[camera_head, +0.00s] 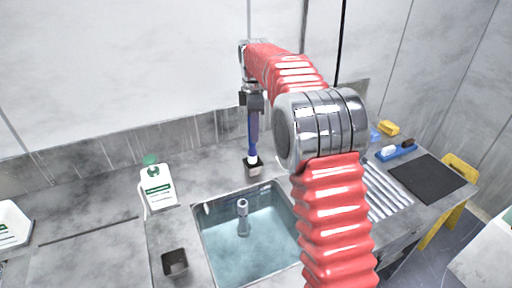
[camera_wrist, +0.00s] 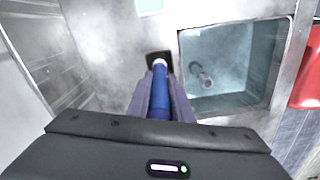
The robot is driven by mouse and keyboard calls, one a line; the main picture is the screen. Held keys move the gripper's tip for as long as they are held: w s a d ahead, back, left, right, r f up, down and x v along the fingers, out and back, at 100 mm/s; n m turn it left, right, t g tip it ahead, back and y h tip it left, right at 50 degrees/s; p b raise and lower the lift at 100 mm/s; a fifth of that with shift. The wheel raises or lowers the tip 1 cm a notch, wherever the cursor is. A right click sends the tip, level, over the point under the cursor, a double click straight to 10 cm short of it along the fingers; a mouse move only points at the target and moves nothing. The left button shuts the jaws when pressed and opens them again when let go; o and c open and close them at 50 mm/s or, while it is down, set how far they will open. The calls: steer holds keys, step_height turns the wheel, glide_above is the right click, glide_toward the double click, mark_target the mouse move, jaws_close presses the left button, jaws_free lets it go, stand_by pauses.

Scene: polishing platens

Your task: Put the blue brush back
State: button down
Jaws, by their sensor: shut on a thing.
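The blue brush (camera_head: 253,135) hangs roughly upright from my gripper (camera_head: 254,104), behind the sink. Its pale lower end is at the opening of a small dark square holder (camera_head: 253,172) on the counter. I cannot tell whether the tip is inside the holder or just above it. In the wrist view my gripper (camera_wrist: 160,90) is shut on the blue brush (camera_wrist: 159,102), which points at the dark holder (camera_wrist: 149,59). The brush's tip partly hides the holder's opening there.
The sink (camera_head: 225,262) holds water and a grey upright fitting (camera_head: 243,217). A white bottle with a green cap (camera_head: 158,188) and another dark square cup (camera_head: 175,263) stand to the left. A blue tray (camera_head: 397,152), yellow sponge (camera_head: 388,128) and black mat (camera_head: 428,177) lie right.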

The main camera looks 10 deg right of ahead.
mark_target(254, 145)
steer(key=shift+f, duration=0.7)
steer(key=shift+f, duration=1.9)
steer(key=c, duration=1.6)
jaws_free()
steer(key=shift+r, duration=0.1)
step_height(254, 145, up, 11)
steer(key=shift+r, duration=0.4)
